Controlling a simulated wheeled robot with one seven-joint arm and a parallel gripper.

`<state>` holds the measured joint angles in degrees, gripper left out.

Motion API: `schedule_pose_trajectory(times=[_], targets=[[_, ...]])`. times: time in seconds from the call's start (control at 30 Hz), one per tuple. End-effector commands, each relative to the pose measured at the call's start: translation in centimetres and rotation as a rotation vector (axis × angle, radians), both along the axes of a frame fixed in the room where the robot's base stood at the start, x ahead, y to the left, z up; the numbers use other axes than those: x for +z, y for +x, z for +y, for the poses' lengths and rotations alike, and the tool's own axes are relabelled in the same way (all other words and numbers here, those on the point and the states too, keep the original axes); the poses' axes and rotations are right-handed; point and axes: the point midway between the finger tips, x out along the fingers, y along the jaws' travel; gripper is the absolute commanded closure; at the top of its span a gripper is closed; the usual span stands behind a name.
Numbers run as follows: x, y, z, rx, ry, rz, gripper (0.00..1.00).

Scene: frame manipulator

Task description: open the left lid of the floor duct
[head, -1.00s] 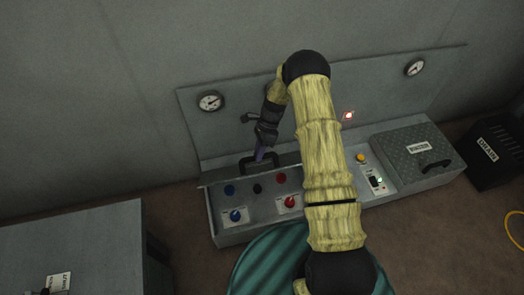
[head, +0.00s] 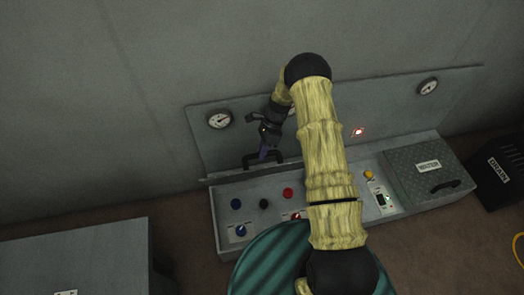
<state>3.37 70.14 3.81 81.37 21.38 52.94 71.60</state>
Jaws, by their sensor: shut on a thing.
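The floor duct is a long grey box (head: 226,239) with a tall back panel. Its left lid (head: 226,176) is raised and appears nearly edge-on, with a dark handle (head: 247,163) on it. My gripper (head: 265,152) is shut on this handle. The contact is small and partly shadowed. The left compartment is uncovered and shows blue, black and red knobs (head: 288,193). My arm hides the middle of the box and the lid's right end. The right lid (head: 421,165), with a label and black handle, is down.
Two gauges (head: 219,120) and a lit red indicator (head: 358,132) are on the back panel. A yellow button and switch (head: 381,198) sit beside the right lid. A grey cabinet (head: 75,250) stands at left, a black box (head: 497,172) at right. Brown floor lies between.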

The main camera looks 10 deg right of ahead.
Motion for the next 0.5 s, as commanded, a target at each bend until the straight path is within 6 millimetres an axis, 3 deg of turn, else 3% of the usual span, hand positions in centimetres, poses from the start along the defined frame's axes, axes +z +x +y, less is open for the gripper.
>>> schedule_pose_trajectory(times=[0.07, 0.1, 0.17, 0.5], targets=[[-0.56, -0.10, -0.09, -0.002, -0.004, -0.001, 1.00], [-0.56, -0.10, -0.09, -0.002, -0.004, -0.001, 0.72], [-0.50, -0.08, -0.09, -0.002, -0.004, -0.001, 0.61], [0.00, 0.05, -0.08, -0.001, -0.003, -0.002, 0.59]])
